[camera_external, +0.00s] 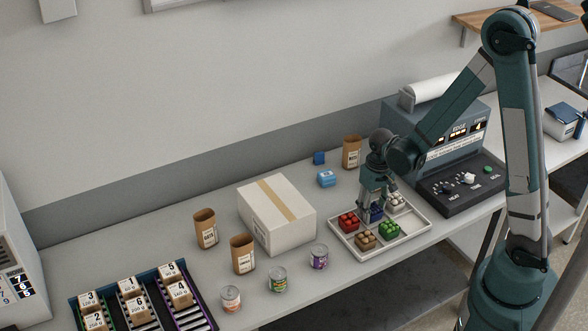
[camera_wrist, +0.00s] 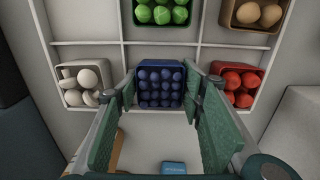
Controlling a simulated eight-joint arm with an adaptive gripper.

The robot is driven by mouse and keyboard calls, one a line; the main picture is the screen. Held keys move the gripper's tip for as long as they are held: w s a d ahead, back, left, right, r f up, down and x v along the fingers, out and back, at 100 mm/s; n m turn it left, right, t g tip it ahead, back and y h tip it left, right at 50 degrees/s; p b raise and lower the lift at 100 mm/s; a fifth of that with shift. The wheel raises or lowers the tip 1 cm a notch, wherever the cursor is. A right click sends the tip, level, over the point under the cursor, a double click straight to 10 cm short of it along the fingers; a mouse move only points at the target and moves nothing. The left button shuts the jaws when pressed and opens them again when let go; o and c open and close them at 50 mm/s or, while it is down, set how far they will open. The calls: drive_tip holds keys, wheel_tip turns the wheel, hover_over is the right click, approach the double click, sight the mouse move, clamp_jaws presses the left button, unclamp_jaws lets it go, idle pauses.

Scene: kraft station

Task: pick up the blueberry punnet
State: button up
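The blueberry punnet (camera_wrist: 160,86), a dark blue box filled with round blue berries, sits in the back middle cell of the white divided tray (camera_external: 352,256). In the external view the punnet (camera_external: 376,214) is partly hidden under my gripper (camera_external: 371,203), which points down over it. In the wrist view my gripper (camera_wrist: 160,92) is open, with one green finger at each side of the punnet. The fingertips are very close to its sides; I cannot tell whether they touch.
Neighbouring cells hold punnets of red tomatoes (camera_external: 348,221), brown items (camera_external: 365,240), green items (camera_external: 389,229) and white mushrooms (camera_wrist: 82,84). A taped carton (camera_external: 277,214) stands left of the tray, a grey console (camera_external: 440,135) right. A can (camera_external: 319,257) stands in front.

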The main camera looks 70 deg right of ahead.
sight(373, 208)
drive_tip(key=shift+c, duration=0.2)
drive_tip(key=c, duration=0.5)
drive_tip(key=shift+r, duration=0.2)
drive_tip(key=shift+r+p, duration=0.4)
drive_tip(key=shift+r, duration=4.4)
